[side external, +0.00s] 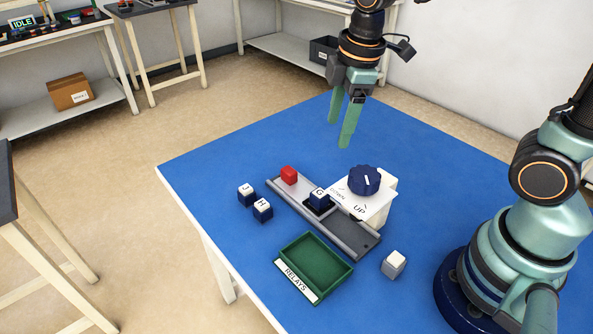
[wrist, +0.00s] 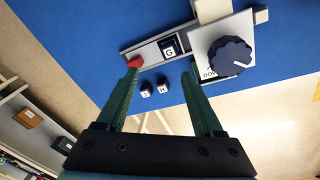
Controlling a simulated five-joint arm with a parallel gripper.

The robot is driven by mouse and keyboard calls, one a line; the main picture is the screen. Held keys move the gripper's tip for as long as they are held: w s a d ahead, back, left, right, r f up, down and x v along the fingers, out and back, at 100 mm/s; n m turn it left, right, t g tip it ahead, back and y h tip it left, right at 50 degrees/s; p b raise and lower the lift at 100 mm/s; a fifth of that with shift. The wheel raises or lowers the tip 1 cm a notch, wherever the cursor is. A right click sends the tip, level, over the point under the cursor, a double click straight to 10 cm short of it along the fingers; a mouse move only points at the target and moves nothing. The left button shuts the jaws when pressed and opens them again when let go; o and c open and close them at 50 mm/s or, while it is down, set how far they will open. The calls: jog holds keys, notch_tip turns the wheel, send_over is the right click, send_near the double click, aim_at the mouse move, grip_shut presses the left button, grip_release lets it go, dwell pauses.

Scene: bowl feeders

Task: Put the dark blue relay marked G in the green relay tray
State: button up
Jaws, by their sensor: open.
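The dark blue relay marked G (side external: 319,197) has a white top and sits upright in a dark seat on a grey rail (side external: 340,232). It also shows in the wrist view (wrist: 169,49), ahead of the fingertips. My gripper (side external: 339,135) is open and empty, high above the table behind the rail, apart from the relay. Its two green fingers also show in the wrist view (wrist: 161,72).
A dark blue knob (side external: 364,180) on a white housing marked UP and DOWN stands right beside the relay. A red block (side external: 289,175) is at the rail's far end. Two other dark blue relays (side external: 245,194) (side external: 262,210) stand left. A whitish cube (side external: 394,264) stands right of the tray.

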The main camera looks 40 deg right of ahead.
jog(key=s+d+r+m+t, duration=0.3)
jog(key=s+d+r+m, duration=0.1)
jog(key=m, duration=0.5)
jog(key=shift+r, duration=0.25)
jog(key=shift+o, duration=0.5)
jog(key=m, duration=0.1)
jog(key=s+d+m, duration=0.1)
jog(key=m, duration=0.1)
jog(key=shift+r+t, duration=0.3)
jog(key=shift+t, duration=0.1)
